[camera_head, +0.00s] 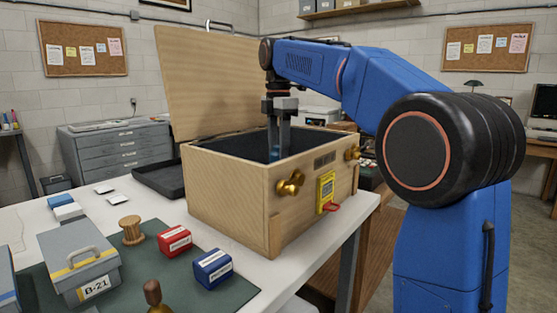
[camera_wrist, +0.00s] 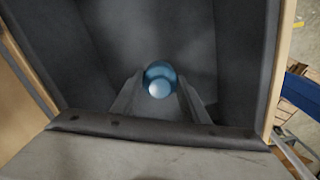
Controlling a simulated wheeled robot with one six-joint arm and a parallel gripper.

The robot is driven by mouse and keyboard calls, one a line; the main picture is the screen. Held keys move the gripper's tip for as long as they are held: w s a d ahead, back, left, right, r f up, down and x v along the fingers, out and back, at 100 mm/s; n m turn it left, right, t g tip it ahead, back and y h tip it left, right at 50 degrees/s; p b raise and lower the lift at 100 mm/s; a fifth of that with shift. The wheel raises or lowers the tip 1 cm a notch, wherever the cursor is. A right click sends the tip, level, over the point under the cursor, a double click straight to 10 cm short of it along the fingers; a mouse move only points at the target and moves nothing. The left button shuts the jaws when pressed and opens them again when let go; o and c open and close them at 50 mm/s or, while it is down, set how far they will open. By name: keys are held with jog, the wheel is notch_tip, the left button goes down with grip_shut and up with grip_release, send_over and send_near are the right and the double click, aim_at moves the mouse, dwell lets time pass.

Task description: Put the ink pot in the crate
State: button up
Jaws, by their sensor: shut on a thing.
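The crate (camera_head: 225,205) is a wooden box with a dark lining, brass knobs and its lid standing open, on the white table. My gripper (camera_head: 276,150) reaches down through the open top. In the wrist view my gripper (camera_wrist: 160,98) has its two fingers closed on a round blue ink pot (camera_wrist: 160,72) with a paler top. The dark lined walls of the crate (camera_wrist: 240,60) surround it. In the head view only a bit of blue (camera_head: 275,154) shows between the fingertips. I cannot tell whether the pot touches the crate floor.
A grey box B-21 (camera_head: 75,258), a wooden spool (camera_head: 131,230), a red box (camera_head: 174,241) and a blue box (camera_head: 212,268) stand on or by the green mat. A dark tray (camera_head: 160,178) lies behind. The raised lid (camera_head: 205,80) stands at the crate's back left.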

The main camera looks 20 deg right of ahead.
jog(key=shift+f, duration=1.4)
jog(key=shift+f, duration=0.6)
jog(key=o, duration=1.1)
jog(key=shift+o, duration=0.2)
notch_tip(320, 180, up, 13)
jog(key=shift+r, duration=0.15)
